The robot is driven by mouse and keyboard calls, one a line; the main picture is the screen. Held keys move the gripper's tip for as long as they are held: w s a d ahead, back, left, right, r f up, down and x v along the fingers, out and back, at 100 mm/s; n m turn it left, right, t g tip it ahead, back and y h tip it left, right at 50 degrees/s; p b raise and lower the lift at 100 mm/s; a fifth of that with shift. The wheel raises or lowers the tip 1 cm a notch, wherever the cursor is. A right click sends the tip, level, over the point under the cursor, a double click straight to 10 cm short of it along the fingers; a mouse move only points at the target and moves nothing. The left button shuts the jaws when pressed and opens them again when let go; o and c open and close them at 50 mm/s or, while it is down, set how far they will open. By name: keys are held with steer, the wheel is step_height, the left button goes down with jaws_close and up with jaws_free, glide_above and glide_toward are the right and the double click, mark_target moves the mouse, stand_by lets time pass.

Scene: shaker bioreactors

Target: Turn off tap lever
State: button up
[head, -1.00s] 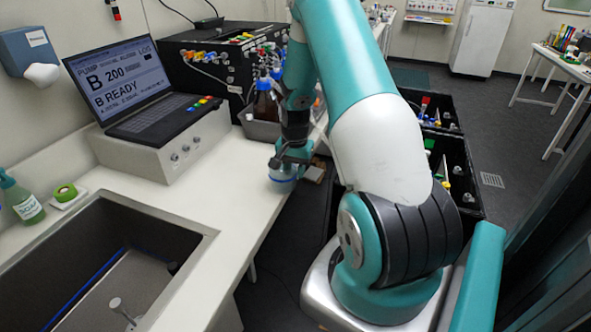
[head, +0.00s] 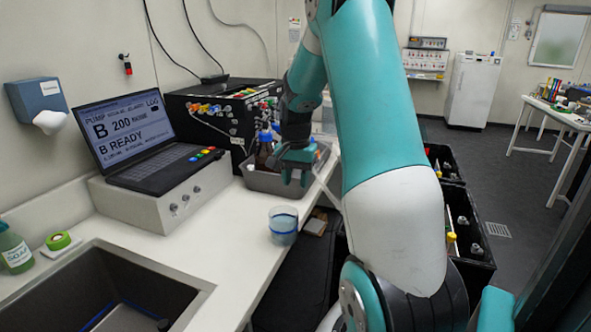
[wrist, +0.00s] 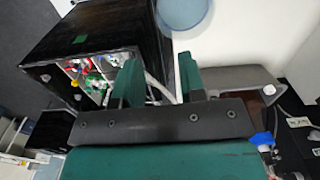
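I cannot make out a tap lever in either view. The dark sink (head: 95,285) is at the lower left of the head view, cut off by the frame. My gripper (head: 291,180) is over the grey metal tray on the counter. In the wrist view my gripper (wrist: 160,75) has its two teal fingers apart. A pale tube or cable shows between the fingers, and I cannot tell whether it touches them. A clear cup (head: 283,226) with a blue band stands on the counter near its right edge, apart from the gripper. It also shows in the wrist view (wrist: 182,12).
The metal tray (head: 262,184) holds a brown bottle (head: 264,150). A laptop (head: 150,150) on a white box (head: 165,200) and a black unit (head: 215,125) stand behind. Black crates (head: 470,255) stand on the floor.

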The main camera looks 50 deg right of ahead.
steer(key=shift+r, duration=2.05)
